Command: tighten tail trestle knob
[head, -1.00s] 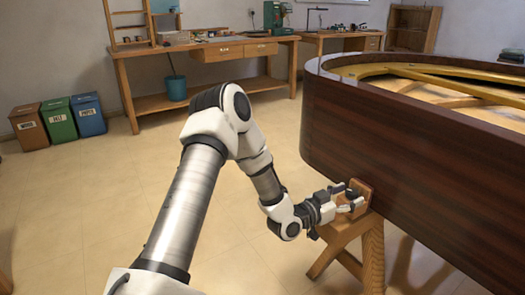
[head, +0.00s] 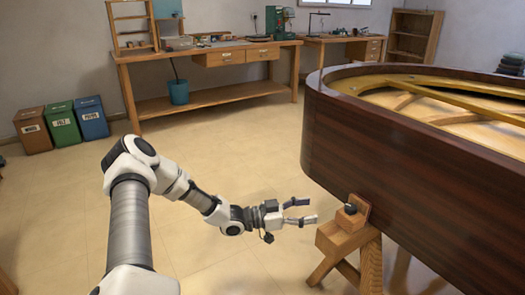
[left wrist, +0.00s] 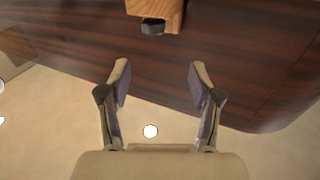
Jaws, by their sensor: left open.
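The trestle (head: 340,240) is wooden and stands under the piano's curved tail. A small black knob (head: 350,208) sits on the wooden block (head: 361,206) at its top, against the case. The knob also shows at the top of the left wrist view (left wrist: 153,26), beyond the fingertips. My left gripper (head: 303,211) is open and empty, a short way left of the knob and apart from it. Its two spread fingers show in the left wrist view (left wrist: 155,78). My right gripper is not in view.
The dark wooden piano case (head: 400,165) fills the right side, with its gold frame (head: 400,82) open above. A workbench (head: 210,60) stands at the back, with a teal bucket (head: 179,92) at it. Three bins (head: 62,123) stand at the left. The floor between is clear.

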